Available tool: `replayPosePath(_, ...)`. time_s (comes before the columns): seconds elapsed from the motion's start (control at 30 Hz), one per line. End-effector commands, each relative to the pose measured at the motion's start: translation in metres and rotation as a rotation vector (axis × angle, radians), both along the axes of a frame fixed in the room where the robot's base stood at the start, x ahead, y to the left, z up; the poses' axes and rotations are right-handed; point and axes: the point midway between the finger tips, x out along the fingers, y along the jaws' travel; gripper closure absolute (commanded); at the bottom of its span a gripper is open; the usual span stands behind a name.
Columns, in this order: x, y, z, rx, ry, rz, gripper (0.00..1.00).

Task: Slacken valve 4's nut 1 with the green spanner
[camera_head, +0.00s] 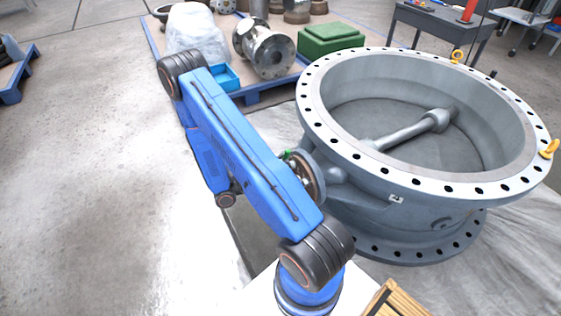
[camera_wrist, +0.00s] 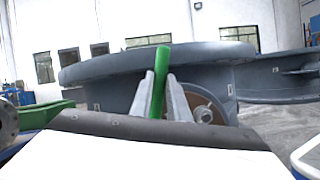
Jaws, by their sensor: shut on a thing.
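The large grey valve (camera_head: 390,185) fills the right of the head view, with a small white label plate (camera_head: 397,198) on its side; its number is not clearly readable. My gripper (camera_wrist: 162,86) is shut on the green spanner (camera_wrist: 162,62), which stands nearly upright between the two grey fingers in the wrist view. A bit of the spanner also shows in the head view (camera_head: 287,155), beside the round side flange (camera_head: 312,178). In the wrist view a bolt end with a nut (camera_wrist: 204,114) sits on a brownish disc, right of the fingers and apart from them. The spanner's lower part is hidden.
A low blue pallet (camera_head: 262,92) holds a metal flanged fitting (camera_head: 265,50), a green box (camera_head: 331,38) and a blue tray (camera_head: 222,78). A wooden crate (camera_head: 396,301) stands at the bottom edge. The floor (camera_head: 80,180) at left is clear.

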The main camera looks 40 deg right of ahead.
Motion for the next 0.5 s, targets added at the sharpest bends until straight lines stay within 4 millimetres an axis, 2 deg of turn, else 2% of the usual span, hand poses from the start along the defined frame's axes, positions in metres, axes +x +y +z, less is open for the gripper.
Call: replayPosePath(0.5,0.010,0.039,0.000,0.000,0.000,0.001,1.00)
